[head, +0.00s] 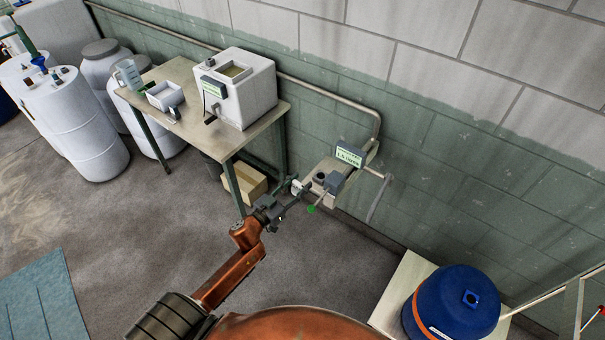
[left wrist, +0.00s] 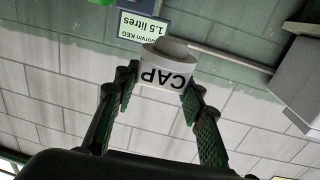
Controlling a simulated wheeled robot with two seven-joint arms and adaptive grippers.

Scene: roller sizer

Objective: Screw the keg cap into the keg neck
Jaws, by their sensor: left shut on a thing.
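My left gripper (head: 287,199) reaches toward a small wall shelf. In the left wrist view the gripper (left wrist: 160,95) is shut on the white keg cap (left wrist: 165,72), one finger on each side. The cap's "CAP" lettering is upside down in that view, and a grey rounded part shows at its far end. In the head view the cap (head: 297,187) is a small pale shape at the fingertips. A sign (left wrist: 143,25) reading "KEG 1.5 litres" is behind it. A dark round opening (head: 319,178) shows on the shelf; I cannot tell whether it is the keg neck. My right gripper is out of view.
The wall shelf (head: 350,205) has a pipe above it. A table (head: 180,75) with a white tank (head: 240,88) stands to the left. A blue drum (head: 455,305) with an orange band sits on a pale stand at lower right. Open floor lies between.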

